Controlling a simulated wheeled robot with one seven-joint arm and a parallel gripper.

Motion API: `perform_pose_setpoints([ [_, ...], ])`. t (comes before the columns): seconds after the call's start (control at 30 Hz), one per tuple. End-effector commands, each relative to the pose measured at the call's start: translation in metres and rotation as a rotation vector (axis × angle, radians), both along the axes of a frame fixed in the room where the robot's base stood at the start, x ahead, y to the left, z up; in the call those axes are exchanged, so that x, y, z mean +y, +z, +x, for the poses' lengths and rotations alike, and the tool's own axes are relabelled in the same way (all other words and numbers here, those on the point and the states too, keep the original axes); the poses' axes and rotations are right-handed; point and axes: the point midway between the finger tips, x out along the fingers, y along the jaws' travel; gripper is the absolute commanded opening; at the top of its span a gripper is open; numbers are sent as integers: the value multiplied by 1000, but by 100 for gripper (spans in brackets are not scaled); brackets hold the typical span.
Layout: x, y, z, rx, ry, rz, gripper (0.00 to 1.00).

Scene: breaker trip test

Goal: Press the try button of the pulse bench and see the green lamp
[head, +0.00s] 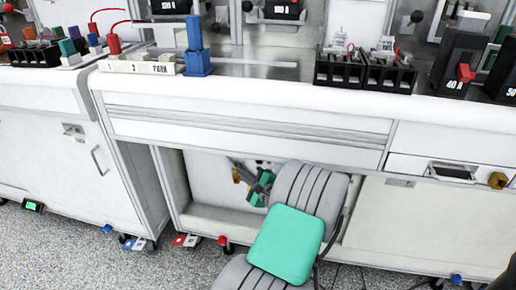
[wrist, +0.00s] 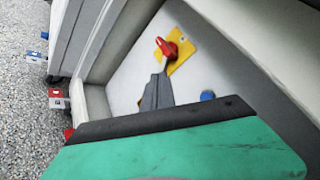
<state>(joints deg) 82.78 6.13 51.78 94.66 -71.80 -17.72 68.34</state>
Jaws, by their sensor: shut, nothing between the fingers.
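My gripper (head: 236,162) reaches into the open recess under the middle bench (head: 240,112), partly hidden behind my own arm. In the wrist view its narrow grey fingers (wrist: 160,78) are shut and empty. Their tips overlap the lower end of a red handle (wrist: 166,47) on a yellow plate (wrist: 178,50). I cannot tell whether they touch it. A round blue button (wrist: 207,96) sits on the same pale panel, right of the fingers and apart from them. No label shows which control is the try button or which bench is the pulse bench. I see no lit green lamp.
The recess has side walls close around my gripper. Black breaker blocks (head: 365,72), a blue block (head: 197,62) and a white strip (head: 138,66) stand on the benchtop. A cabinet with a handle (head: 97,160) is at left. A small green display (head: 33,206) lies low at left.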

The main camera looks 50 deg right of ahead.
Motion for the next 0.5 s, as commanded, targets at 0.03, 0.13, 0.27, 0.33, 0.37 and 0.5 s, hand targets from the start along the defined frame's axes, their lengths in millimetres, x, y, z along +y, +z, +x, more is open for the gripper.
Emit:
perform_pose_setpoints([
  [0.03, -11, 2, -11, -34, -39, 29, 0],
  [0.13, -20, 4, -21, -74, -76, 58, 0],
  [0.27, -21, 5, -22, -80, -81, 61, 0],
  [0.33, -21, 5, -22, -79, -80, 60, 0],
  [0.37, -21, 5, -22, -78, -79, 60, 0],
  [0.5, -23, 4, -21, -77, -78, 58, 0],
])
